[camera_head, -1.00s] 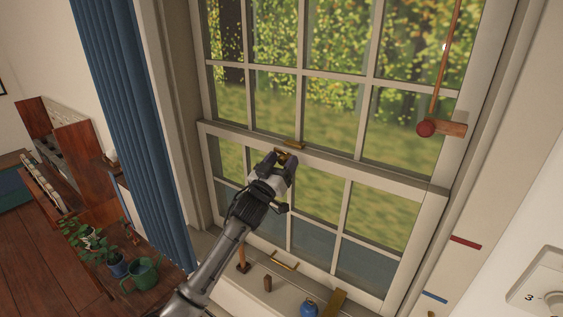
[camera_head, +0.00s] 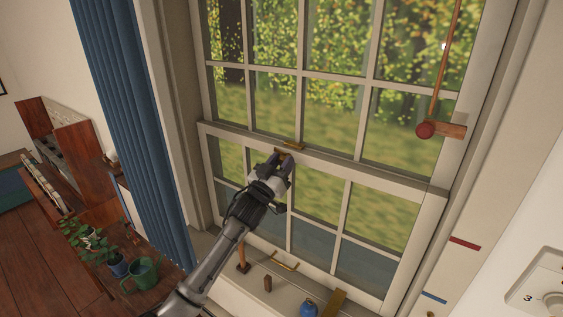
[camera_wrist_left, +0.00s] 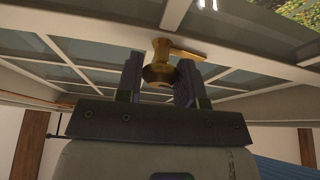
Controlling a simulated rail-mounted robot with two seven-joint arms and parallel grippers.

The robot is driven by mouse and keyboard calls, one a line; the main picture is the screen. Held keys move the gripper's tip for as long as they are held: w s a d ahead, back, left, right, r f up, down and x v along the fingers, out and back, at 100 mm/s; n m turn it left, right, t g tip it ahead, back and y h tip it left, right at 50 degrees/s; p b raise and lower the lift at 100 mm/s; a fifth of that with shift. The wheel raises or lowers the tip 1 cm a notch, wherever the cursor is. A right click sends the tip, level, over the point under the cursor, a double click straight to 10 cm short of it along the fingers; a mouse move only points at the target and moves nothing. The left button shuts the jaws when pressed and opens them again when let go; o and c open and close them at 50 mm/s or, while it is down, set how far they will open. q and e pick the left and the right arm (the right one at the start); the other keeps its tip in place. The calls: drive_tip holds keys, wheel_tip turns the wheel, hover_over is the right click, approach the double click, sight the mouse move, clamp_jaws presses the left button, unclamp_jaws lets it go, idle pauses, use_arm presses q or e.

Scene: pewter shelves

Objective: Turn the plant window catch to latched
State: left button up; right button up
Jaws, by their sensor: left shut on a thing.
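The window catch is a brass fitting on the meeting rail of the sash window; its bar shows in the head view (camera_head: 293,144) just above my gripper. In the left wrist view the brass catch (camera_wrist_left: 160,70) has a round knob and a lever pointing right. My left gripper (camera_head: 281,158) is at the rail, with its two fingers, also in the left wrist view (camera_wrist_left: 160,82), on either side of the brass knob and shut on it. The gripper hides part of the catch in the head view. My right gripper is not in view.
A brass sash handle (camera_head: 285,261) is on the lower rail. The sill holds a blue bottle (camera_head: 309,308) and small wooden things. A blue curtain (camera_head: 130,130) hangs left. A table with plants and a green watering can (camera_head: 141,274) stands lower left.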

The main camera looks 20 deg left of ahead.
use_arm(q)
drive_tip(key=m+h+p, duration=0.1)
drive_tip(key=m, duration=0.2)
drive_tip(key=m+g+h+p, duration=0.1)
drive_tip(key=m+h, duration=0.1)
drive_tip(key=m, duration=0.1)
drive_tip(key=shift+r+p, duration=0.2)
drive_tip(key=shift+p, duration=0.2)
drive_tip(key=m+g+h+p, duration=0.1)
drive_tip(key=m, duration=0.1)
drive_tip(key=m+h+p, duration=0.1)
drive_tip(key=m, duration=0.2)
drive_tip(key=shift+a+g, duration=0.1)
drive_tip(key=shift+g, duration=0.3)
drive_tip(key=m+g+p, duration=0.1)
drive_tip(key=m, duration=0.1)
drive_tip(key=m+h+p, duration=0.1)
drive_tip(key=m+p, duration=0.1)
drive_tip(key=m, duration=0.1)
drive_tip(key=shift+g, duration=0.4)
drive_tip(key=shift+f+m+g+h+p, duration=0.15)
drive_tip(key=shift+m+g+p, duration=0.45)
drive_tip(key=shift+m, duration=0.55)
drive_tip(key=shift+r+m+g+h+p, duration=0.15)
drive_tip(key=shift+m+g+p, duration=0.15)
drive_tip(key=shift+m+p, duration=0.7)
drive_tip(key=shift+f+m, duration=0.15)
drive_tip(key=shift+m, duration=0.2)
drive_tip(key=o, duration=0.9)
